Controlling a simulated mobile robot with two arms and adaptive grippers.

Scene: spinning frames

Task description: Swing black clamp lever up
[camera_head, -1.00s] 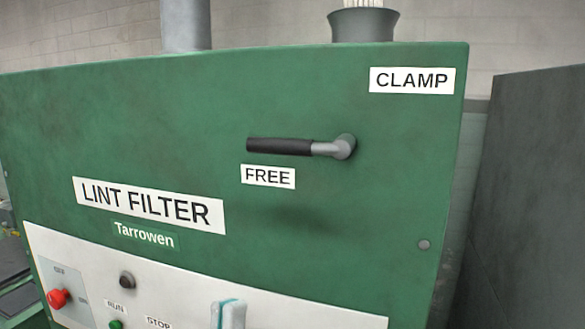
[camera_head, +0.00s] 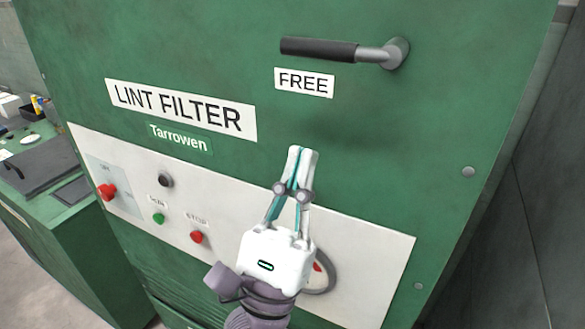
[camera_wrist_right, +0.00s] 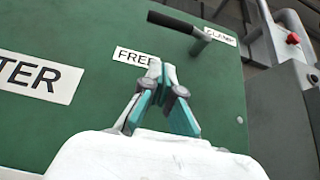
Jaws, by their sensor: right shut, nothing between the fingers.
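The black clamp lever (camera_head: 318,47) sticks out level to the left from its grey pivot (camera_head: 397,53) on the green machine front. The FREE label (camera_head: 304,82) is just under its grip end. My right gripper (camera_head: 303,152) is shut and empty, below the lever and apart from it, fingers pointing up. In the right wrist view the lever (camera_wrist_right: 172,22) shows beyond the shut fingertips (camera_wrist_right: 162,68), with the CLAMP label (camera_wrist_right: 220,37) near its pivot end. My left gripper is not in view.
The green LINT FILTER machine (camera_head: 230,60) fills the view. Its white panel (camera_head: 370,262) has a red knob (camera_head: 107,191), a green button (camera_head: 159,218) and a red button (camera_head: 197,237). A dark cabinet (camera_head: 545,200) stands at right, a green workbench (camera_head: 60,215) at left.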

